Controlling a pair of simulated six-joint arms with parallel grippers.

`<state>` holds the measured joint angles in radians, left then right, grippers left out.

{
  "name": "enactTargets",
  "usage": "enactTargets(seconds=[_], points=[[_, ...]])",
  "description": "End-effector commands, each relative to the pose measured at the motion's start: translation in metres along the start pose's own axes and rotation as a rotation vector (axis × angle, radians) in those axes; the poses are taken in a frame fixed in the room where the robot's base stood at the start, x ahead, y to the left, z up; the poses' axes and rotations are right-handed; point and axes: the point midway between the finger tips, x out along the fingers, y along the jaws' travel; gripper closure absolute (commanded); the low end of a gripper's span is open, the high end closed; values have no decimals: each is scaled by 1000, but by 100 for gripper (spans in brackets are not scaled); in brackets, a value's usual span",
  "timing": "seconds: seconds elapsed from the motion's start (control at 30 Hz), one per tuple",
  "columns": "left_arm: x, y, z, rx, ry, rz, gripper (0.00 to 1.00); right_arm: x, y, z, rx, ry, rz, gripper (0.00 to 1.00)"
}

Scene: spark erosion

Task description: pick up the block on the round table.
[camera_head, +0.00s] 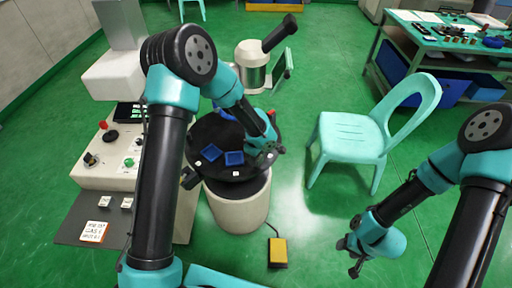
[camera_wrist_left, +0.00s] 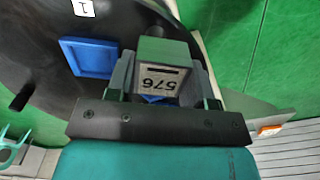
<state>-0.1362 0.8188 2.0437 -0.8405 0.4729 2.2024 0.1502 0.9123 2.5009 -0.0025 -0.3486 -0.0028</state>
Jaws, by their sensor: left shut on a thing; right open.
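The round table (camera_head: 218,184) has a black top on a pale cylindrical base. My left gripper (camera_head: 265,156) is over the right part of its top. The block cannot be made out in the head view. My right gripper (camera_head: 349,257) is open and empty over the green floor, away from the table.
Shallow blue trays (camera_head: 208,152) and (camera_head: 234,158) lie on the table with small white labels. A blue tray (camera_wrist_left: 90,55) shows in the left wrist view too. A control panel (camera_head: 112,160) stands left, a mint chair (camera_head: 350,132) right, and a yellow box (camera_head: 278,251) on the floor.

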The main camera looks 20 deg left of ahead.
Motion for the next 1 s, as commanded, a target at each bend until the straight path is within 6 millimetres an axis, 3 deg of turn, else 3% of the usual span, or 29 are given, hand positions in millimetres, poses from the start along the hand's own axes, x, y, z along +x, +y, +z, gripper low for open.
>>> enactTargets(seconds=[0.1,0.33,1.0], points=[[-3,-18,11,2,1,0,95,0,0,0,0,0,0,49],[-5,-38,25,0,1,1,95,0,0,0,0,0,0,49],[-5,-42,27,-1,1,1,95,0,0,0,0,0,0,49]])
